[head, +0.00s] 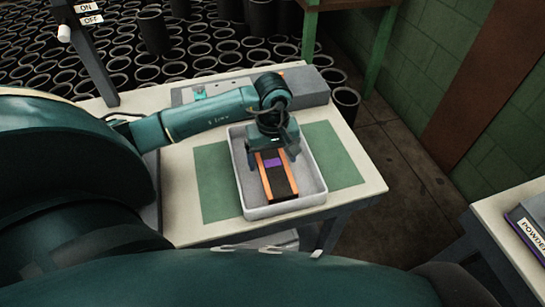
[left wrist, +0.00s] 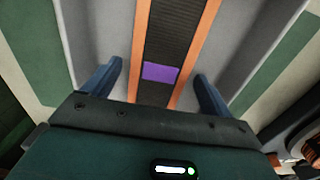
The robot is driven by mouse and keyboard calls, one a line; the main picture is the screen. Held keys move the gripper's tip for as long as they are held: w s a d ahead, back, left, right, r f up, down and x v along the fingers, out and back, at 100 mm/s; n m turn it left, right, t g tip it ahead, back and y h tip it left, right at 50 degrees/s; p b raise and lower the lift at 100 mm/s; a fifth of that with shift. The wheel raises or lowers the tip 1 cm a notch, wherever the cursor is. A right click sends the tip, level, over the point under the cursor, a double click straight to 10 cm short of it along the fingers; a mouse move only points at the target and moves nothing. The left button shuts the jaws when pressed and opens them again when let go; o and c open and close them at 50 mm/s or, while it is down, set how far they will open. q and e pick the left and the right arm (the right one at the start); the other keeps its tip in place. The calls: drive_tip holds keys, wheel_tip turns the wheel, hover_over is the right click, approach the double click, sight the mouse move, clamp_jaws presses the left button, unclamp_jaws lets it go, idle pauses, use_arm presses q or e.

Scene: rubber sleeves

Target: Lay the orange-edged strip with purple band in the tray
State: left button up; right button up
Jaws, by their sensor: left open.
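The orange-edged strip (head: 279,185) is dark with orange long edges and a purple band (head: 272,162). It lies inside the white tray (head: 247,200), along the tray's length, and its near end comes close to the near wall. My left gripper (head: 271,158) is over the far part of the strip. In the left wrist view the strip (left wrist: 178,35) runs between the two blue fingers (left wrist: 158,82), with a gap on each side, and the purple band (left wrist: 160,72) lies between the fingertips. The gripper is open. My right gripper is not in view.
The tray stands on a green mat (head: 214,185) on a pale table (head: 180,205). A grey box (head: 308,88) stands at the table's back. Many black sleeves (head: 60,75) cover the floor behind. Another table (head: 500,215) at right holds a box marked POWDER (head: 530,228).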

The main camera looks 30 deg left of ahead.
sight(273, 162)
use_arm(q)
wheel_tip(273, 162, up, 11)
drive_tip(key=b, duration=0.1)
drive_tip(key=shift+r, duration=0.2)
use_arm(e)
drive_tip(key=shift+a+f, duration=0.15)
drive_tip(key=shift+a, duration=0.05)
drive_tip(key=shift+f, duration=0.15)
